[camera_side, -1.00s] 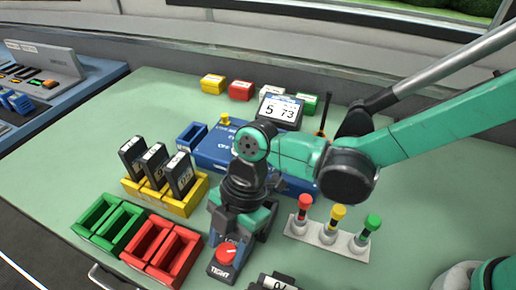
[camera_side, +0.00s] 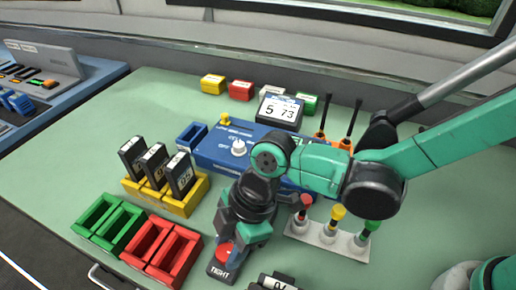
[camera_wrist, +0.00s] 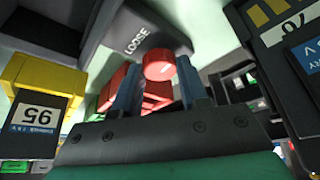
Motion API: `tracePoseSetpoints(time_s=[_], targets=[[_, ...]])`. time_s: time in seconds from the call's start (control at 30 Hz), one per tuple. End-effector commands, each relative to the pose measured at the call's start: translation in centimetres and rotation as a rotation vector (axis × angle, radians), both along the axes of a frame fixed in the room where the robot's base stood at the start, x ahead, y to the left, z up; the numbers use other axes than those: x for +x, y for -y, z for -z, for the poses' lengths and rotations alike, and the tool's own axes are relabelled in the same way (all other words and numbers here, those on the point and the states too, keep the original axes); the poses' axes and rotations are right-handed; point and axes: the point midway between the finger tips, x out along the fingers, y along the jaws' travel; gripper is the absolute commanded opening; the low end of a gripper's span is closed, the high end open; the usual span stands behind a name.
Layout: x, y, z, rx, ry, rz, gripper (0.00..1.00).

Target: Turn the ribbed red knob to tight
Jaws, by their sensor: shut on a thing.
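The red knob (camera_side: 224,252) sits on a small dark box (camera_side: 219,272) marked TIGHT on its near side, at the front of the table. My gripper (camera_side: 230,243) is down at the knob, pointing at it from above and behind. In the wrist view the knob (camera_wrist: 160,66) shows between the tips of my two fingers (camera_wrist: 157,85), which are shut on it. The word LOOSE (camera_wrist: 135,38) shows on the box in that view. The knob's ribs and its pointer are too small or hidden to tell.
Red bins (camera_side: 178,254) and green bins (camera_side: 122,232) stand left of the box. A yellow rack (camera_side: 193,199) with black cartridges is behind them. A strip with red, yellow and green plungers (camera_side: 328,236) stands close on the right. A black block (camera_side: 272,283) lies at the front edge.

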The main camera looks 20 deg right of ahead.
Motion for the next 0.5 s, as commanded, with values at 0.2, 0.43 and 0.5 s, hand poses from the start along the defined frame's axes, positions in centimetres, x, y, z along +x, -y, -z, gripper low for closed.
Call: tracePoseSetpoints(time_s=[0.2, 0.43, 0.5], targets=[[-0.22, 0.00, -0.02, 0.000, 0.001, 0.204, 0.00], [-0.38, -0.06, -0.03, 0.001, 0.001, 0.405, 0.00], [-0.40, -0.06, -0.02, 0.000, 0.001, 0.460, 0.00]])
